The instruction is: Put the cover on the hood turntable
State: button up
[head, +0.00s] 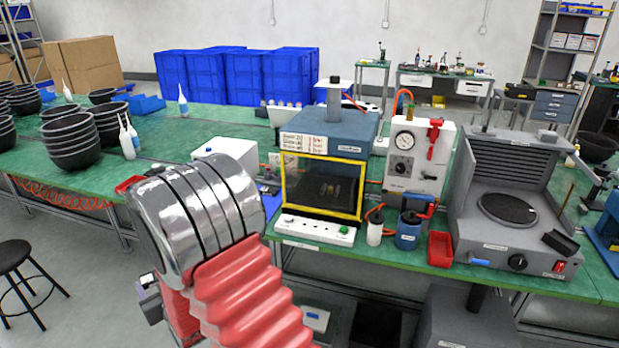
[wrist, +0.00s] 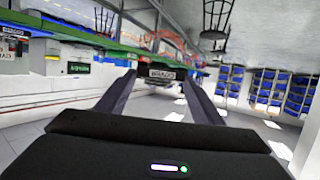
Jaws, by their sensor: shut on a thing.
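The hood turntable (head: 507,208) is a dark round disc inside the grey open-fronted hood (head: 480,248) on the bench at the right. Nothing stands on the disc. In the wrist view, the two long dark fingers of my gripper (wrist: 160,78) are closed on a dark piece with a white label (wrist: 163,73). I cannot read the label clearly, and only the piece's near side shows. It may be the cover. My gripper is far from the hood, low at the left in front of the bench. My arm largely hides it in the head view.
The yellow-framed chamber (head: 322,187), white gauge unit (head: 417,155), blue jar (head: 408,230) and red tray (head: 440,249) stand between my arm and the hood. A small black box (head: 561,242) sits at the hood's front right. A black stool (head: 15,256) stands at the left.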

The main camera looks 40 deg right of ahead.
aim_at(509, 207)
jog(key=z, duration=0.05)
jog(key=k, duration=0.95)
jog(key=z, duration=1.25)
jog(key=i, duration=0.5)
jog(key=z, duration=0.15)
jog(key=k, duration=0.25)
